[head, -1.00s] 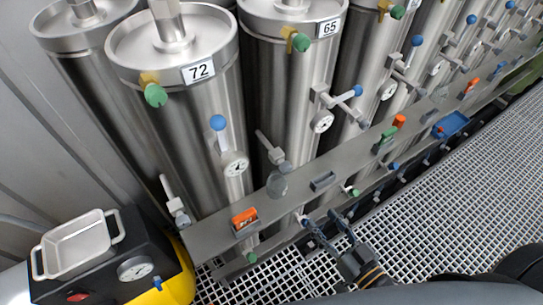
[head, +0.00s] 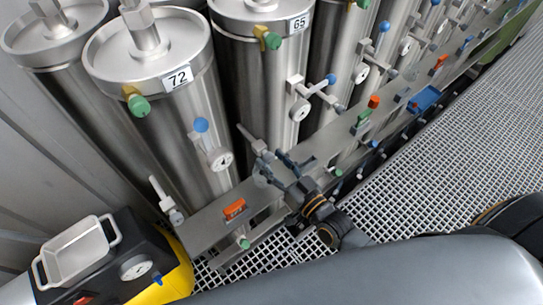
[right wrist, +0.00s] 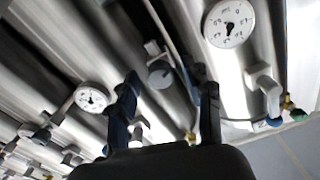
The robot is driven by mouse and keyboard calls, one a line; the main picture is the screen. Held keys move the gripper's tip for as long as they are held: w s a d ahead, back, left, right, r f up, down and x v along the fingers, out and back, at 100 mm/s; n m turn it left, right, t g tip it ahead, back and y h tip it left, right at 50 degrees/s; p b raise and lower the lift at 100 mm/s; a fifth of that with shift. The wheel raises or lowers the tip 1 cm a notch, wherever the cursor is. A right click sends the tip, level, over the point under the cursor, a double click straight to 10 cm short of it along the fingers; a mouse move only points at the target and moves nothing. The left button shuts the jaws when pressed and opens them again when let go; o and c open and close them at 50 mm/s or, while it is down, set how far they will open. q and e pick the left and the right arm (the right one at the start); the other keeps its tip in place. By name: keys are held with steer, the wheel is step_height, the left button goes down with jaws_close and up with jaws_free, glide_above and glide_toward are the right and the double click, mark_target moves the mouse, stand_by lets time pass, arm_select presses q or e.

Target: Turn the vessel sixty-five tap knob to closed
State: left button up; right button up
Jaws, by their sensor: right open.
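Vessel sixty-five (head: 243,80) is a steel cylinder with a "65" label. Low on its left side is a tap with a grey rod and a grey knob (head: 258,147). My right gripper (head: 268,164) is open just in front of this tap, above the ledge. In the right wrist view the grey knob (right wrist: 160,75) appears between the two spread fingers of my right gripper (right wrist: 166,92), near their tips. I cannot tell whether the fingers touch it. My left gripper is not in view.
The steel ledge (head: 205,229) carries an orange item (head: 234,208), a clear glass item partly hidden by my gripper, and a blue tray (head: 424,99). Vessel 72 (head: 165,110) stands left. A metal tray (head: 75,250) rests on a black unit.

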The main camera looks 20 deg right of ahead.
steer(key=shift+w+a, duration=0.15)
steer(key=shift+w, duration=0.3)
steer(key=shift+c, duration=0.2)
jaws_close()
